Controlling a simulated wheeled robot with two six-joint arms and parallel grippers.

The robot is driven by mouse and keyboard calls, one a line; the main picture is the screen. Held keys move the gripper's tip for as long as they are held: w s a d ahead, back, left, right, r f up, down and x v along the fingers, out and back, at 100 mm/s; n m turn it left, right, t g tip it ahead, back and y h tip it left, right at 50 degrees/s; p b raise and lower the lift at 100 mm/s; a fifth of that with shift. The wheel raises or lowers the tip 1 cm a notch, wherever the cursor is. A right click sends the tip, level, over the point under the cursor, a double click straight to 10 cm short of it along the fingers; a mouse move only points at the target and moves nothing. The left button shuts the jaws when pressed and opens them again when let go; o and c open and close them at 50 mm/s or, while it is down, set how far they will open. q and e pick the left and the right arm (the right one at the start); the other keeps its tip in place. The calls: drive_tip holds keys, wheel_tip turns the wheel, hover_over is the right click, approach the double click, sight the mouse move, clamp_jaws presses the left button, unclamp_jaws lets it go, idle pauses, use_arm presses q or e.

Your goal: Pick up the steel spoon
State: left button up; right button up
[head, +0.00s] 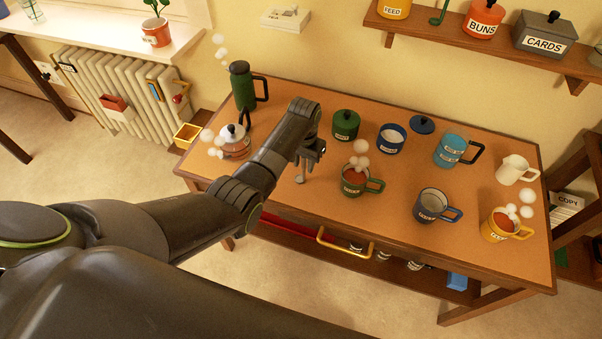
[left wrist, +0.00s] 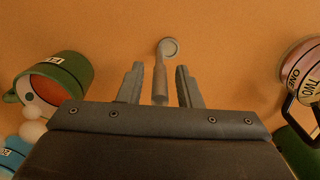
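The steel spoon (left wrist: 160,85) lies on the desk (left wrist: 230,50). In the left wrist view its round bowl points away from me and its handle runs back between my fingers. In the head view the spoon (head: 299,179) shows just below my left gripper (head: 313,158), partly hidden by it. My left gripper (left wrist: 159,70) is open, with a finger on each side of the handle and a gap on both sides. I cannot tell how far the fingers are above the desk. My right gripper is not in view.
A green canister (head: 345,125) and a blue pot (head: 391,139) are behind. Bare desk lies in front of the spoon.

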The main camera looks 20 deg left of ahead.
use_arm(q)
clamp_jaws()
wheel_tip(320, 180, up, 10)
drive_tip(key=shift+b, duration=0.45)
